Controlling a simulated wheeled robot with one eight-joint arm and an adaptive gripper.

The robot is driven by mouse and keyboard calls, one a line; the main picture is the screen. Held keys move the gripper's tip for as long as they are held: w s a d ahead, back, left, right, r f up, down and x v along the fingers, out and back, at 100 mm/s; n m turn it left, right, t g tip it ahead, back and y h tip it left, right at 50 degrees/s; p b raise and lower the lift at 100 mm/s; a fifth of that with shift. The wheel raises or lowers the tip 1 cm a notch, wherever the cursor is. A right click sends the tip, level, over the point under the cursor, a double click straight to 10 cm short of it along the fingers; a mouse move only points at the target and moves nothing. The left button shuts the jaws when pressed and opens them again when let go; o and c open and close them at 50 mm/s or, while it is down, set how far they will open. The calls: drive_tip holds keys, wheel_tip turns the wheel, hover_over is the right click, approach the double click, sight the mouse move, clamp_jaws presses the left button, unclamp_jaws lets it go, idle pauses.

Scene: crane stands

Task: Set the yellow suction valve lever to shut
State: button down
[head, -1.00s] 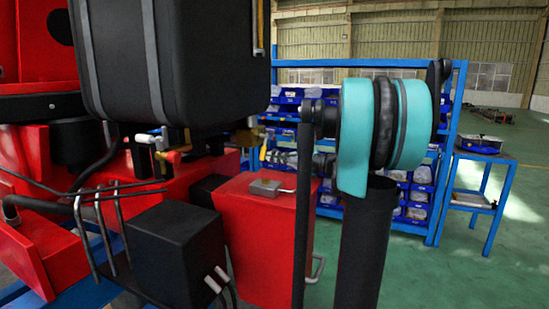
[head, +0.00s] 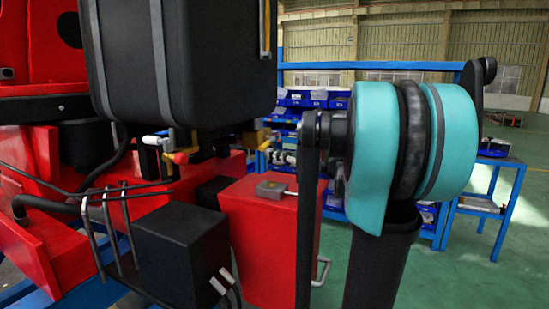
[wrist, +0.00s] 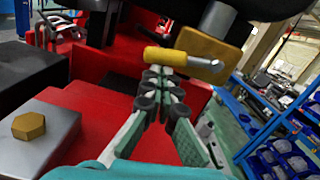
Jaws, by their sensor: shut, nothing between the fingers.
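The yellow lever (wrist: 165,57) is a short yellow grip on a metal rod at the brass valve block (wrist: 215,48) in the wrist view. It lies nearly level, its grip pointing left. In the head view the brass valve (head: 255,138) sits under the black tank, with a small yellow part of the lever (head: 267,143) beside it. My gripper (wrist: 161,76) is shut and empty, its fingertips just below the lever's grip. I cannot tell whether they touch it.
The black tank (head: 180,65) hangs above the valve. A red box (head: 265,235) with a grey bolted plate (wrist: 50,135) stands below. Another valve with a white and red handle (head: 170,150) is to the left. A blue rack with bins (wrist: 285,150) stands behind on the right.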

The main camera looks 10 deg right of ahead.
drive_tip(key=shift+s+a+r, duration=0.1)
drive_tip(key=shift+s+r, duration=0.05)
drive_tip(key=shift+r, duration=0.4)
idle(0.4)
